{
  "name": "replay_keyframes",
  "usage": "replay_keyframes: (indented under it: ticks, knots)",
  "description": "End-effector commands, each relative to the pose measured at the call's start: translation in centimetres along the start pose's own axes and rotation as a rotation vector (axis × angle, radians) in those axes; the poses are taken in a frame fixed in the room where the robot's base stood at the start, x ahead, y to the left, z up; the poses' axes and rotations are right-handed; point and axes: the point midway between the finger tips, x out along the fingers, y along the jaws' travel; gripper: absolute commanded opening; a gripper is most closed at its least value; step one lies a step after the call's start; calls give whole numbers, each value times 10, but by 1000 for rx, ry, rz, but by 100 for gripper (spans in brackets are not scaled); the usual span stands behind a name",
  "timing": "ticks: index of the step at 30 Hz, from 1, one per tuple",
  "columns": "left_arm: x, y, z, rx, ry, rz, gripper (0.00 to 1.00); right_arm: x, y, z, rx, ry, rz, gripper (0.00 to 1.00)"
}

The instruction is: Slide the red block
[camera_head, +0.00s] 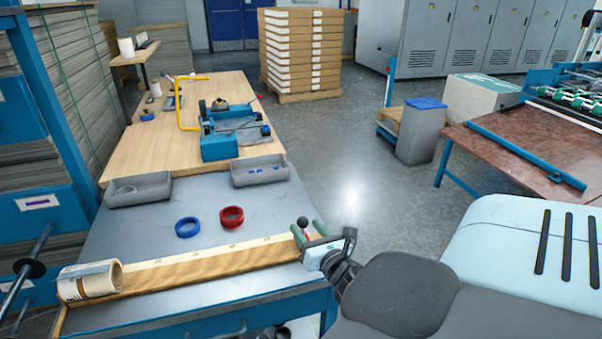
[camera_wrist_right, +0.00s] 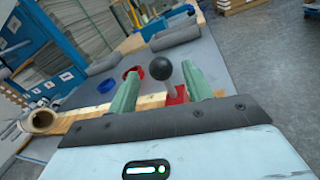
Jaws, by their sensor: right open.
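The red block (camera_wrist_right: 177,94) carries a grey post with a black ball knob (camera_wrist_right: 161,68) and sits at the right end of the wooden ruler strip (camera_head: 215,264). In the head view, the knob (camera_head: 303,222) shows above the strip's right end; the block is mostly hidden by my gripper. My right gripper (camera_head: 309,231) is open, its two green fingers on either side of the knob and post. I cannot tell whether they touch it. In the right wrist view, a finger partly covers the block. My left gripper is not in view.
A cream roll (camera_head: 92,281) lies at the strip's left end. A blue ring (camera_head: 188,228) and a red ring (camera_head: 232,216) lie behind the strip. Two grey bins (camera_head: 138,190) (camera_head: 259,171) stand farther back. The grey tabletop around the rings is clear.

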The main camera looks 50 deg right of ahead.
Motion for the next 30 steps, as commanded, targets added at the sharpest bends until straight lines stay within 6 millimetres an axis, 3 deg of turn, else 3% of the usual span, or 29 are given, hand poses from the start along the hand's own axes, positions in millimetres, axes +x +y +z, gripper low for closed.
replay_keyframes:
  ticks: [3,9,30]
  knots:
    - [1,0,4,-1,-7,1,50,-17,-1,-2,-1,2,-1,50]
    - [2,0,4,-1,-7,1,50,-29,-1,0,0,1,-2,50]
    - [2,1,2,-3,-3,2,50,-30,0,0,0,0,-1,50]
